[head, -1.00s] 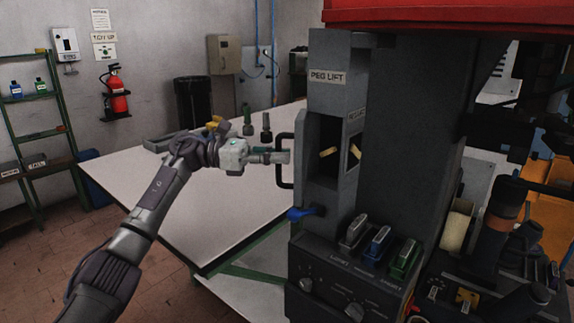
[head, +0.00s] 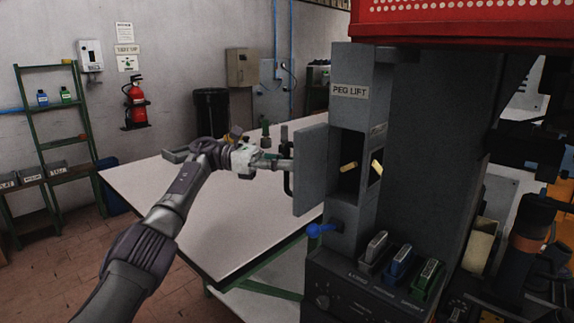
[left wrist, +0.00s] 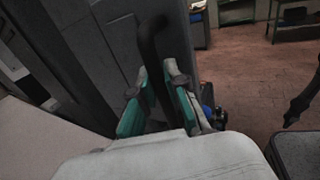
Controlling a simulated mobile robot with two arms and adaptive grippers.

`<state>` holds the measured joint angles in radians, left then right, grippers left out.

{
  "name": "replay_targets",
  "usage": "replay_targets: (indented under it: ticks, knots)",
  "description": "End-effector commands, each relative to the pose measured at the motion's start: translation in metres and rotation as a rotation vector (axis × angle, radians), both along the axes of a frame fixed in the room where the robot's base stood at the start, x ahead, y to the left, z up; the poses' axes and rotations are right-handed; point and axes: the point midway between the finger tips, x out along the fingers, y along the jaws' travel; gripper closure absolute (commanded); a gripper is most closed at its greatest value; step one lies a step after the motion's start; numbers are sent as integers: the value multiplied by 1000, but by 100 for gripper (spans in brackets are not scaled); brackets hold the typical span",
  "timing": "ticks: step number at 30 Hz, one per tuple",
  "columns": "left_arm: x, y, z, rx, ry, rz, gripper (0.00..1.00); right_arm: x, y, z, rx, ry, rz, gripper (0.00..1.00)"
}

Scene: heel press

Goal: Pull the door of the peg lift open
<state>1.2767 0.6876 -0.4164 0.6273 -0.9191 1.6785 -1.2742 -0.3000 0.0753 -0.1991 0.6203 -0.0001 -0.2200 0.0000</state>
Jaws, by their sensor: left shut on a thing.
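The peg lift (head: 350,62) is a tall grey column with a "PEG LIFT" label. Its grey door (head: 311,170) stands swung out to the left of the opening, and yellow pegs (head: 348,167) show inside. My left gripper (head: 287,165) is at the black door handle (head: 288,182) on the door's outer face. In the left wrist view, the left gripper's teal-padded fingers (left wrist: 160,105) are shut around the dark handle bar (left wrist: 153,48), beside the grey door panel. My right gripper is not clearly seen.
A white table (head: 190,205) extends behind and left of the lift. A blue lever (head: 321,230) sticks out below the door opening. Grey, blue and green switches (head: 400,262) stand on the dark console. A fire extinguisher (head: 136,103) hangs on the wall.

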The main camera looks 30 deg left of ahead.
Motion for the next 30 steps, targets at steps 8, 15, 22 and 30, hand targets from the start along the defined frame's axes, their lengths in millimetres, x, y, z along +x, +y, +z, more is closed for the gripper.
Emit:
replay_targets:
  ticks: [8, 15, 22, 30]
  knots:
    - [2, 1, 1, -1, 0, 3, 100, 0, 0, 0, 0, 0, 0, 100]
    - [2, 0, 1, -1, 0, 3, 81, 0, -1, 0, -2, 0, 1, 100]
    - [1, 0, 0, 0, 0, 1, 61, 0, -5, 0, -5, 0, 3, 100]
    - [1, 0, 7, 0, -2, 1, 61, 0, -6, 0, -7, -1, 4, 100]
